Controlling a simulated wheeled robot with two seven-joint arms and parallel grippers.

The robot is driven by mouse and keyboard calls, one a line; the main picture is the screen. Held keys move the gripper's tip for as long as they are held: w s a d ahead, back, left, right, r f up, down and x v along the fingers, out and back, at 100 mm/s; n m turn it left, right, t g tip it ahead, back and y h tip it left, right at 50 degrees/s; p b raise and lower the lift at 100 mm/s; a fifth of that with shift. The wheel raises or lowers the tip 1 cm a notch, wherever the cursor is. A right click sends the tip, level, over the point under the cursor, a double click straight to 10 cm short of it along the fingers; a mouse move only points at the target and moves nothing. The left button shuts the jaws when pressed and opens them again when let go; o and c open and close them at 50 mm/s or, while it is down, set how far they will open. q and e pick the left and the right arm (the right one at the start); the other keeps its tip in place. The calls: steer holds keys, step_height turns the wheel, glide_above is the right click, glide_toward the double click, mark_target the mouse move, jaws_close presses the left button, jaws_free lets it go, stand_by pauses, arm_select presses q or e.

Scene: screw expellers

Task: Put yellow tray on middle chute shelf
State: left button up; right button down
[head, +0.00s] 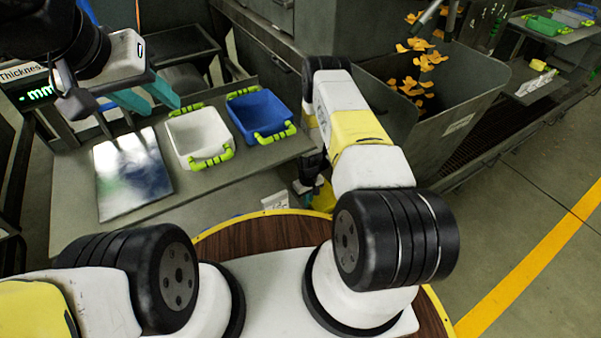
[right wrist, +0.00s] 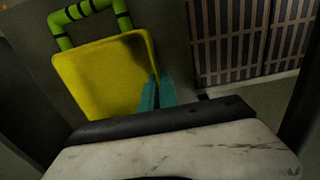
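The yellow tray (right wrist: 105,75) with a green handle (right wrist: 85,12) fills the upper left of the right wrist view. In the head view only a small yellow part of it (head: 324,196) shows beside my right forearm, below the table's right end. My right gripper (right wrist: 157,93) has its teal fingers close together at the tray's edge and appears shut on it. The arm hides most of this gripper in the head view. My left gripper (head: 148,97) is open and empty above the table's left part. I cannot tell which shelf is the middle chute shelf.
A white tray (head: 168,127) and a blue tray (head: 237,104), both with green handles, stand on the grey table (head: 262,160). A shiny metal plate (head: 110,190) lies left of them. A hopper (head: 470,105) with orange pieces stands right. Far right shelves hold a green tray (head: 545,26).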

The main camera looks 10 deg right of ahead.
steer(key=shift+f, duration=0.1)
steer(key=c, duration=1.6)
jaws_free()
steer(key=shift+c, duration=0.2)
step_height(320, 180, up, 49)
steer(key=s+m+t, duration=0.1)
steer(key=m+t, duration=0.1)
steer(key=t, duration=0.1)
steer(key=s+a+r+t+y, duration=0.1)
steer(key=s+r, duration=0.7)
steer(key=s, duration=0.3)
steer(key=s+a+r+m+t+y, duration=0.1)
steer(key=s+r+t, duration=0.1)
steer(key=s+r, duration=0.7)
steer(key=s, duration=0.3)
steer(key=shift+s+r, duration=0.2)
